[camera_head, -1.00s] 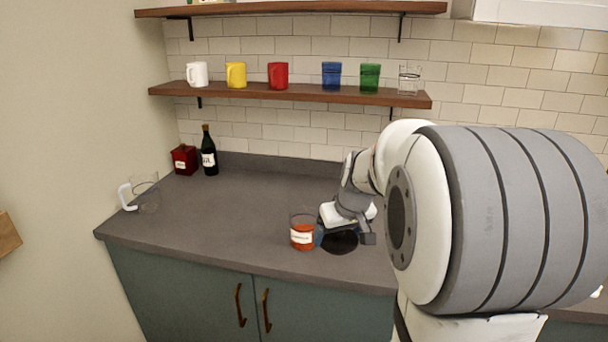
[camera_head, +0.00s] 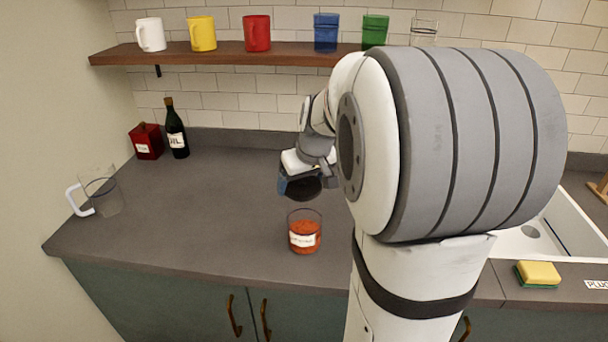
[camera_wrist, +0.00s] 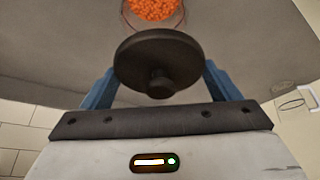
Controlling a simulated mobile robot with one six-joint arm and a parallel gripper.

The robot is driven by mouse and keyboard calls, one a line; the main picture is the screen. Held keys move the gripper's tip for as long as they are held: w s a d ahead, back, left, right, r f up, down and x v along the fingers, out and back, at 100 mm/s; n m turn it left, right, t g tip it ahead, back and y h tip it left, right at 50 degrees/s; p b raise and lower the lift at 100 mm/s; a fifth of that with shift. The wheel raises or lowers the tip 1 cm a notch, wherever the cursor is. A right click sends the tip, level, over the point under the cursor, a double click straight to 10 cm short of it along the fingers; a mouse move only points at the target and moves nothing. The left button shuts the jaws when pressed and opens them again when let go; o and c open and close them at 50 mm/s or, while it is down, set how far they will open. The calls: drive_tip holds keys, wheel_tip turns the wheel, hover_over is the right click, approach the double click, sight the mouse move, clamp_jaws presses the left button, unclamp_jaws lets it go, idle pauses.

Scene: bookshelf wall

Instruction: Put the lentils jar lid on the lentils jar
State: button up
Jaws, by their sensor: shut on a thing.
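The lentils jar (camera_head: 305,238) is a clear open glass with orange lentils and a white label, upright near the counter's front edge. Its lentils (camera_wrist: 152,8) also show at the top of the wrist view. My gripper (camera_head: 300,184) is shut on the lentils jar lid (camera_head: 306,189), a dark round disc with a knob. In the wrist view the lid (camera_wrist: 160,62) sits between the blue fingers, knob toward the camera. The lid is apart from the jar, appearing just above the rim in the head view.
The counter (camera_head: 190,215) is clear left of the jar. A glass pitcher (camera_head: 104,194) stands at the left end; a red box (camera_head: 147,143) and a dark bottle (camera_head: 176,133) stand at the back. A shelf (camera_head: 230,57) holds mugs and glasses. A sponge (camera_head: 538,274) lies by the sink (camera_head: 560,230).

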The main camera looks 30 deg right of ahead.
sight(309, 190)
drive_tip(key=shift+s+d+f, duration=0.1)
drive_tip(key=shift+s+f, duration=0.05)
drive_tip(key=shift+f, duration=0.2)
wheel_tip(309, 190, down, 2)
drive_tip(key=shift+d+f+b, duration=0.15)
drive_tip(key=shift+f+b, duration=0.1)
drive_tip(key=shift+b, duration=0.7)
wheel_tip(309, 190, down, 3)
drive_tip(key=shift+f+b, duration=0.15)
drive_tip(key=shift+b, duration=1.1)
drive_tip(key=o, duration=0.9)
drive_tip(key=v, duration=0.8)
